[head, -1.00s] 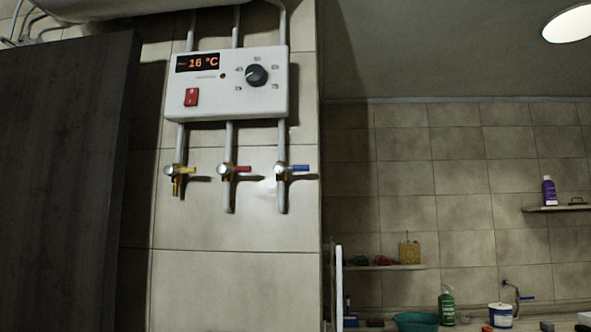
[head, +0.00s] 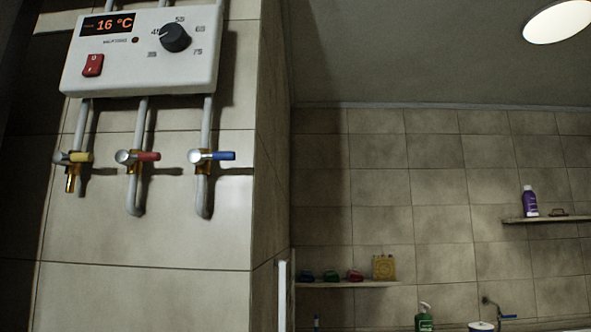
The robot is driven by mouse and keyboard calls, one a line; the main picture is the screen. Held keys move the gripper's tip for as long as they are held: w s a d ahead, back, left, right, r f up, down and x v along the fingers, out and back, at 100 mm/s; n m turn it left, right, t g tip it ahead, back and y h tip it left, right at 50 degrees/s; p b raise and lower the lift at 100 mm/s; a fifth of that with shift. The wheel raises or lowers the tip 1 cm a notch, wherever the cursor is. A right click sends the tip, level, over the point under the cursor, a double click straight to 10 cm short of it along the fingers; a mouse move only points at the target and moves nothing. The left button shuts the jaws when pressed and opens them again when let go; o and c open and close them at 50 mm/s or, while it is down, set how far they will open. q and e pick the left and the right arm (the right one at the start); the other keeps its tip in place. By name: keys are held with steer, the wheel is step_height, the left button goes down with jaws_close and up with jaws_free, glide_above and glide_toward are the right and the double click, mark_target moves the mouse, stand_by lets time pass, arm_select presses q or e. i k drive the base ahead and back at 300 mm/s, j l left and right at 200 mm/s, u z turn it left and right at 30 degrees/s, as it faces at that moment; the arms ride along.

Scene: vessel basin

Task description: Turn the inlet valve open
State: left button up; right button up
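Three valves sit on the grey pipes below a white heater control box (head: 140,70) in the head view. The left one has a yellow handle (head: 80,157), the middle one a red handle (head: 149,156), the right one a blue handle (head: 224,155). All three handles point sideways to the right, across their pipes. No label shows which valve is the inlet. The box display (head: 108,24) reads 16 °C. Neither of my grippers is in view.
A tiled wall corner stands right of the valves. Beyond it, a low shelf (head: 340,284) holds small coloured items, and a higher shelf (head: 550,219) holds a purple bottle (head: 530,201). A green bottle (head: 424,318) stands at the bottom. The space before the valves looks clear.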

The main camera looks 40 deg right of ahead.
mark_target(195, 156)
steer(key=l+z, duration=0.25)
steer(key=i+l+z, duration=0.25)
steer(key=z, duration=0.35)
steer(key=j+z, duration=0.7)
steer(key=z, duration=0.15)
steer(key=j+z, duration=0.4)
steer(key=k+l, duration=0.05)
steer(key=l, duration=0.05)
